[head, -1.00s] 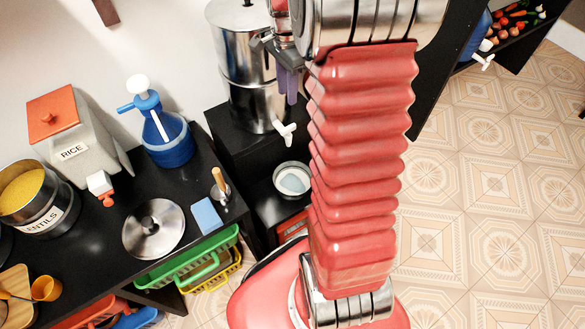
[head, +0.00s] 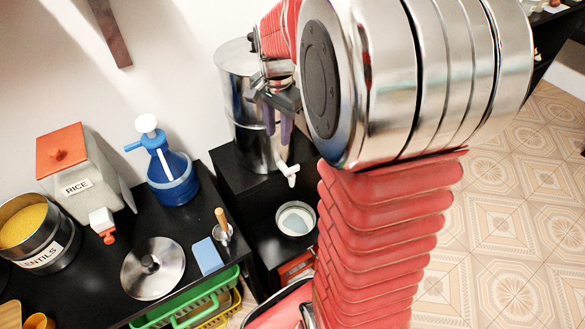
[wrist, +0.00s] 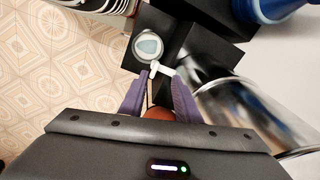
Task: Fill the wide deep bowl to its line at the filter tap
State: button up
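The bowl (head: 296,219), round and light-rimmed, stands on the low black shelf below the filter's white tap (head: 288,172). A pale blue patch shows inside it; I cannot make out a fill line or level. The filter (head: 250,105) is a tall steel cylinder on a black stand. My gripper (head: 277,128), with purple fingers, is above the tap and in front of the filter in the head view. In the wrist view my gripper (wrist: 161,78) is open, its fingers apart with nothing held. The tap (wrist: 160,68) and bowl (wrist: 148,47) show beyond the fingertips.
On the black counter to the left are a blue pump bottle (head: 170,175), a rice dispenser (head: 80,170), a lentils pot (head: 35,235), a steel lid (head: 152,268), and a blue sponge (head: 207,257). A green rack (head: 190,305) sits below. Tiled floor lies open to the right.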

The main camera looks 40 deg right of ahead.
jog(key=s+a+r+n+t, duration=0.2)
jog(key=s+a+r+n, duration=0.1)
jog(key=s+a+n, duration=0.4)
jog(key=s+a+r+n+t, duration=0.2)
jog(key=s+a+r+n, duration=0.2)
jog(key=s+a+n, duration=0.4)
jog(key=shift+s+a+t, duration=0.3)
jog(key=shift+s+a, duration=0.4)
jog(key=shift+a, duration=0.45)
